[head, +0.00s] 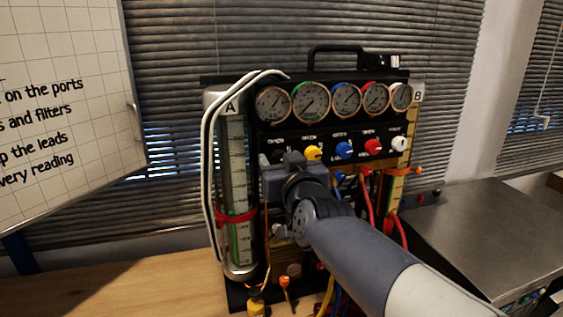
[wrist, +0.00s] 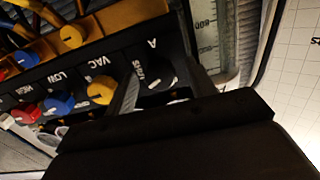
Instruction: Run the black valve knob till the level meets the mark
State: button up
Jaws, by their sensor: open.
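The black valve knob (wrist: 160,75) sits in the wrist view between my two open fingers, on the panel's black face beside a white letter A. In the head view my wrist and arm mostly cover it. My gripper (wrist: 162,88) is open, one finger on each side of the knob; I cannot tell whether they touch it. It also shows at the panel's left in the head view (head: 277,168). The upright sight tube A (head: 238,180) stands left of the panel with a red ring (head: 236,216) round its lower part. Green shows low in the tube; the exact level is unclear.
Yellow (head: 313,153), blue (head: 344,150), red (head: 373,147) and white (head: 399,144) knobs sit in a row to the right, under several round gauges (head: 311,101). White hoses (head: 211,140) run beside tube A. Coloured leads hang below. The wooden bench (head: 130,290) is clear at left.

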jog(key=c, duration=1)
jog(key=shift+o, duration=0.2)
jog(key=shift+f+m+b, duration=0.15)
jog(key=shift+m+b, duration=0.75)
jog(key=shift+m, duration=0.2)
jog(key=m, duration=0.3)
jog(key=shift+b, duration=0.35)
jog(key=o, duration=1)
jog(key=shift+c, duration=0.2)
jog(key=shift+r, duration=0.2)
jog(key=p+v, duration=0.3)
jog(key=v, duration=0.7)
jog(key=shift+s, duration=0.35)
